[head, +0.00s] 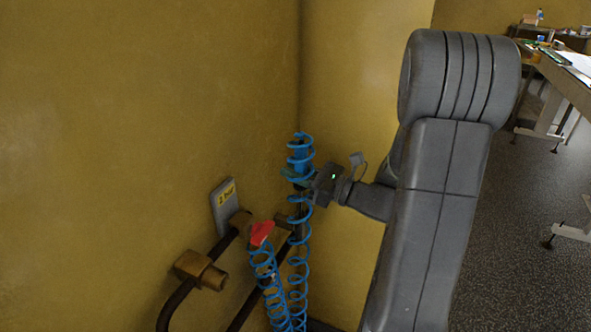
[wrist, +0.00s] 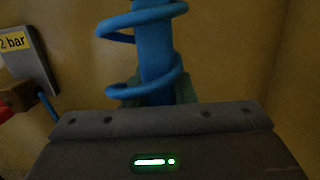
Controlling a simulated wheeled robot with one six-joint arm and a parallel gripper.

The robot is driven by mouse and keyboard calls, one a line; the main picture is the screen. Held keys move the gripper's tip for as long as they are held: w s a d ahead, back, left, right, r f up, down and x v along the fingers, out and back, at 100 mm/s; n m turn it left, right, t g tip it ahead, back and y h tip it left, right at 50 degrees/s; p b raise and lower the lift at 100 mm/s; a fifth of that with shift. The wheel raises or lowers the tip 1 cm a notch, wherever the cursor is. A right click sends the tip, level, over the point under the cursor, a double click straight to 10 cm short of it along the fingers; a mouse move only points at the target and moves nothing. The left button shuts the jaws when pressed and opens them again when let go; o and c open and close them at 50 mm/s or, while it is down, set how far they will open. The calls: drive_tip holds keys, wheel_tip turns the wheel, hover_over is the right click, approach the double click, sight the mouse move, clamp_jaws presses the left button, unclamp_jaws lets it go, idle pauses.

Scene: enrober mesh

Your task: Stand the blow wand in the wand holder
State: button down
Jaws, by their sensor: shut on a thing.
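The blow wand (head: 300,157) is a blue upright tube with blue coiled hose around it, near the wall corner in the head view. My gripper (head: 298,177) is shut on it from the right. In the wrist view the blue wand (wrist: 155,60) rises upright beyond the gripper body, with hose loops around it. Greenish fingertips show partly on both sides of it. The wand's lower end is hidden among the coils and the dark parts below. I cannot clearly make out the wand holder in either view.
A grey plate marked "2 bar" (head: 226,205) is on the yellow wall at left. Blue coiled hose (head: 272,285) hangs there. Open floor (head: 500,240) lies at right.

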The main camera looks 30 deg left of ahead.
drive_tip(key=shift+f+b, duration=2.8)
drive_tip(key=shift+f, duration=1.25)
drive_tip(key=c, duration=1.1)
unclamp_jaws()
drive_tip(key=d, duration=0.4)
drive_tip(key=w+d+f, duration=0.1)
drive_tip(key=d, duration=0.4)
drive_tip(key=d+f, duration=0.1)
drive_tip(key=d, duration=0.3)
drive_tip(key=shift+w+d, duration=0.25)
drive_tip(key=shift+d, duration=0.05)
drive_tip(key=a, duration=0.4)
drive_tip(key=s+a+r, duration=0.1)
drive_tip(key=a, duration=0.4)
drive_tip(key=a+r, duration=0.1)
drive_tip(key=a, duration=0.3)
drive_tip(key=shift+s+a, duration=0.3)
drive_tip(key=shift+r+p, duration=0.3)
drive_tip(key=shift+r, duration=0.05)
